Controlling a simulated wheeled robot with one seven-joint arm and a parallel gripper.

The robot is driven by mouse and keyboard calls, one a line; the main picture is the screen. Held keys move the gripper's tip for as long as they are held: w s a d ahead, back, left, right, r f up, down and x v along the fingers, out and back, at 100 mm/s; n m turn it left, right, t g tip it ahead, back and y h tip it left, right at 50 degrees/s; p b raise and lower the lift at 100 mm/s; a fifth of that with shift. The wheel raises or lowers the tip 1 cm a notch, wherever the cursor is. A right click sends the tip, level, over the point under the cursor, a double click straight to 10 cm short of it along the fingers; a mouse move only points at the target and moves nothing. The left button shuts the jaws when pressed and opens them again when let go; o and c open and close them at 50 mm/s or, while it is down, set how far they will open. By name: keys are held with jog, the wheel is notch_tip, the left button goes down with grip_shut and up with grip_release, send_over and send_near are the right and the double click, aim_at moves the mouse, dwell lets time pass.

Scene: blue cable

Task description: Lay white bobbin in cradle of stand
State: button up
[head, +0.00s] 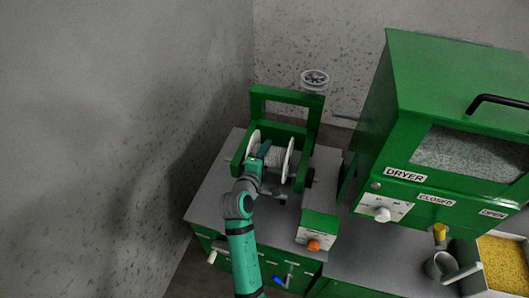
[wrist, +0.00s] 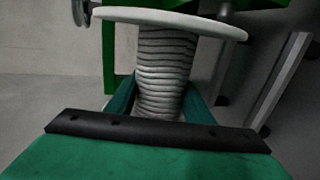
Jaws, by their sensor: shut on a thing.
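The white bobbin (head: 288,160) has two round flanges and a core wound with pale cord. In the head view it lies level between the side arms of the green stand (head: 258,103). My gripper (head: 259,157) reaches it from the front and is shut on its wound core. In the wrist view the wound core (wrist: 160,65) runs between my two fingers (wrist: 158,105), with one flange (wrist: 175,22) across the top. Whether the bobbin's axle touches the cradle is hidden.
A green dryer (head: 430,130) stands to the right, with a knob and a black handle. A small green box with an orange knob (head: 314,245) sits at the grey bench's (head: 205,205) front right. A wall rises close on the left. A yellow-filled tray (head: 503,260) is far right.

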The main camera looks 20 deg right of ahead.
jog(key=shift+a+f, duration=0.1)
jog(key=shift+f, duration=2.6)
jog(key=shift+f, duration=0.65)
dwell(0.3)
jog(key=o, duration=1.6)
jog(key=shift+o, duration=0.7)
jog(key=shift+f, duration=0.2)
jog(key=v, duration=1.1)
